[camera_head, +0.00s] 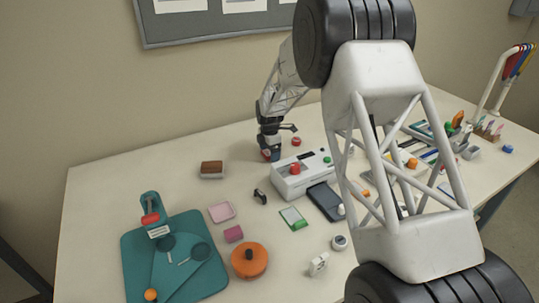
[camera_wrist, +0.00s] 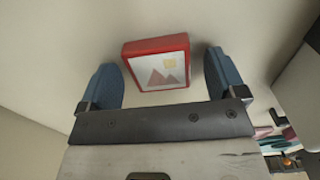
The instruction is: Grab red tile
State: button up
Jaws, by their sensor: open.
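The red tile (camera_wrist: 157,48) has a red frame and a pale face with a mountain-and-sun picture. In the wrist view it lies flat between my gripper's blue fingertips (camera_wrist: 160,78), with gaps on both sides. My gripper is open, and neither finger visibly touches the tile. In the head view my gripper (camera_head: 271,156) points down at the table's back, left of the white laminator. A bit of red shows at its fingertips there; the rest is hidden by the gripper.
A white laminator (camera_head: 290,186) with a red knob stands close to the right of my gripper. A small red object (camera_head: 296,141) lies just behind. A brown block (camera_head: 211,169) lies to the left. A teal paper trimmer (camera_head: 135,262) sits front left. Table left of my gripper is mostly clear.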

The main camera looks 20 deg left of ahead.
aim_at(269, 152)
jog(key=c, duration=1.1)
jog(key=shift+o, duration=0.2)
jog(key=shift+r, duration=0.2)
notch_tip(269, 152, up, 10)
jog(key=shift+f, duration=0.15)
